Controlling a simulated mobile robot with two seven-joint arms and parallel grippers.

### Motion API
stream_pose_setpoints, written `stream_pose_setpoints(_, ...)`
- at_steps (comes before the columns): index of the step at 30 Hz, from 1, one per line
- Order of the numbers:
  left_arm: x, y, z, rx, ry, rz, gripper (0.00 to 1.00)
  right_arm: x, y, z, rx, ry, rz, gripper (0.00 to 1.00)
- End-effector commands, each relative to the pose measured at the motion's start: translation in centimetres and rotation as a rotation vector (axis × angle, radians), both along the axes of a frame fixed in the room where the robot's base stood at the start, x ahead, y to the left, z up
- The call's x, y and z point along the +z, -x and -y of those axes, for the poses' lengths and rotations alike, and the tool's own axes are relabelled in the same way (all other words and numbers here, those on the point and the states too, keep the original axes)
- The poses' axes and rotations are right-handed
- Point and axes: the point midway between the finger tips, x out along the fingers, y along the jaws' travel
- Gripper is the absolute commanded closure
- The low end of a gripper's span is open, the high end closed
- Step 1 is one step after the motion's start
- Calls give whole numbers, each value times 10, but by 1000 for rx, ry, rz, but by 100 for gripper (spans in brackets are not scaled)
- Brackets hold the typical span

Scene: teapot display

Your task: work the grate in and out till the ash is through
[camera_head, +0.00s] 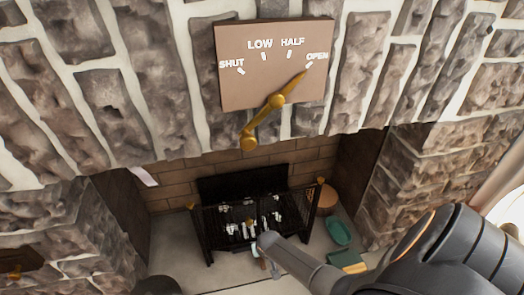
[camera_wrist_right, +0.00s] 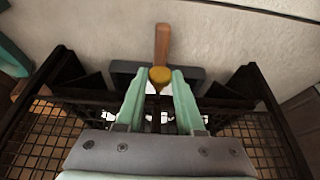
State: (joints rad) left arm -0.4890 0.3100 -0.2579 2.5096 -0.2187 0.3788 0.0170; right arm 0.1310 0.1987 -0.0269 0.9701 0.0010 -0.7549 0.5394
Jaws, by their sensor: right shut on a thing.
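The black grate (camera_head: 240,232) stands in the hearth of the stone fireplace, with pale bits inside it. In the right wrist view its dark mesh sides (camera_wrist_right: 268,128) flank my gripper. My right gripper (camera_head: 262,246) reaches in from the lower right to the grate's front. Its two teal fingers, in the right wrist view, are shut on a brass knob (camera_wrist_right: 160,74) with a wooden handle (camera_wrist_right: 162,42) extending beyond it. A grey bar (camera_wrist_right: 125,70) lies behind the knob; I cannot tell how they join. Ash is too small to tell apart. My left gripper is not in view.
A dial plate (camera_head: 232,45) above the hearth has a brass pointer (camera_head: 270,109) at OPEN. A wooden tub (camera_head: 322,199), a teal dish (camera_head: 338,232) and a small block (camera_head: 347,262) sit right of the grate. Stone walls (camera_head: 440,165) bound the opening.

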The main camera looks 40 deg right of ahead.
Motion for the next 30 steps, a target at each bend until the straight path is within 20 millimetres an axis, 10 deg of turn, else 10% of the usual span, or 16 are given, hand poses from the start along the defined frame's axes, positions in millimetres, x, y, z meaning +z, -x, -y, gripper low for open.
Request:
stream_pose_setpoints(16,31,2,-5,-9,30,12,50,-2,35,-20,1,-5,-10,100)
stream_pose_setpoints(17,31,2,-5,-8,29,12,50,-2,36,-20,1,-5,-10,61)
stream_pose_setpoints(24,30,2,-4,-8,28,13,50,-1,34,-19,1,-4,-6,35)
stream_pose_setpoints(30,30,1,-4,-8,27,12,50,0,33,-18,1,-2,-3,35)
